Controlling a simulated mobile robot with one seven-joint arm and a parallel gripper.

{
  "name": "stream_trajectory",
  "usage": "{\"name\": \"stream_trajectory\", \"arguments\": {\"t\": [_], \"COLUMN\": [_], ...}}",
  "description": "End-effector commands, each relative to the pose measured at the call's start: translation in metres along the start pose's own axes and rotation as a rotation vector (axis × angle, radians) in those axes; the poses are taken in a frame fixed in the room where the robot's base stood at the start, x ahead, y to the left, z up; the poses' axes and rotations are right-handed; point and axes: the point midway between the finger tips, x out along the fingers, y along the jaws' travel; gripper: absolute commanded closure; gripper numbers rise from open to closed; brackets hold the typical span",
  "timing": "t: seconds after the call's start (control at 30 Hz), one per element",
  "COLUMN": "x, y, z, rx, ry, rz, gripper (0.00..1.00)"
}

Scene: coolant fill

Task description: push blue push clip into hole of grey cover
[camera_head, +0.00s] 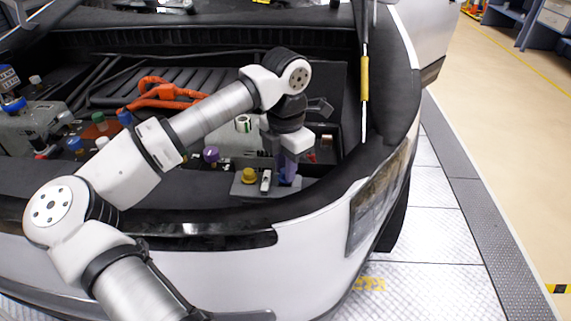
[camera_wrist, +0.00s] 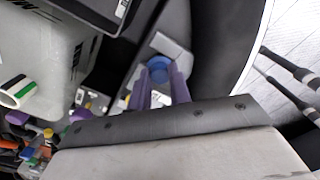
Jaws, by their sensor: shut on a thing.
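My gripper (camera_head: 287,174) is low at the front right of the engine bay, with its purple fingers pointing down. In the wrist view the gripper (camera_wrist: 161,84) is shut on the blue push clip (camera_wrist: 158,70), which sits between the fingertips. A light grey plate (camera_wrist: 174,50), which may be the grey cover, lies just beyond and below the clip. In the head view this plate (camera_head: 239,189) lies under the gripper. The hole is not visible, and I cannot tell whether the clip touches the plate.
A yellow cap (camera_head: 249,175) and a small white part (camera_head: 266,181) stand beside my gripper on the left. A purple cap (camera_head: 211,154) and a white tank with a green-ringed neck (camera_head: 243,124) are behind. The black bay edge and a prop rod (camera_head: 365,80) are at right.

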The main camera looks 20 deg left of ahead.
Motion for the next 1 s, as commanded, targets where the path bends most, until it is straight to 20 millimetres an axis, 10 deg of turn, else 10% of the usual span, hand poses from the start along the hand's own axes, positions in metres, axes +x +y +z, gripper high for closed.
{"name": "stream_trajectory", "arguments": {"t": [0.33,0.37,0.53,1.0], "x": [0.01,0.009,0.008,-0.01], "y": [0.0,0.0,0.0,0.0], "z": [0.0,0.0,0.0,0.0], "rx": [0.0,0.0,0.0,0.0], "ry": [0.001,0.001,0.0,0.001], "rz": [0.0,0.0,0.0,0.003], "gripper": [1.0,0.78,0.56,0.55]}}
